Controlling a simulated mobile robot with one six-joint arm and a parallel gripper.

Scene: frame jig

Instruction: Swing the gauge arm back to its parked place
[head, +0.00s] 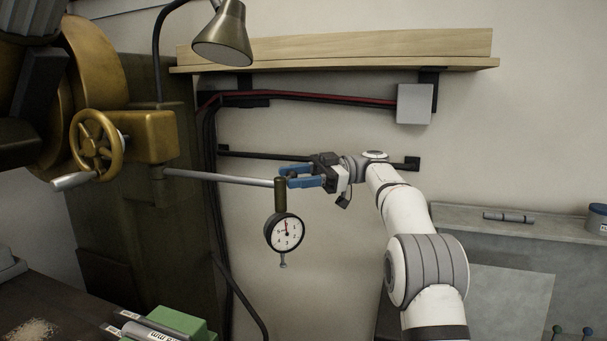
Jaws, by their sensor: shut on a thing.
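The gauge arm (222,178) is a thin grey rod that reaches right from the brass and dark machine column in the head view. At its right end an olive-brown vertical holder (280,195) carries a round dial gauge (285,232) with a white face, hanging upright. My gripper (284,177), with blue fingers, comes in from the right and is shut on the top of the holder at the rod's end. The far finger's contact is partly hidden.
A brass handwheel (97,145) stands left of the rod's root. A lamp (223,38) hangs above. A wooden shelf (350,50) and cables run along the wall. A green block (180,322) lies low left. A grey bench (540,228) stands at right. Space below the gauge looks clear.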

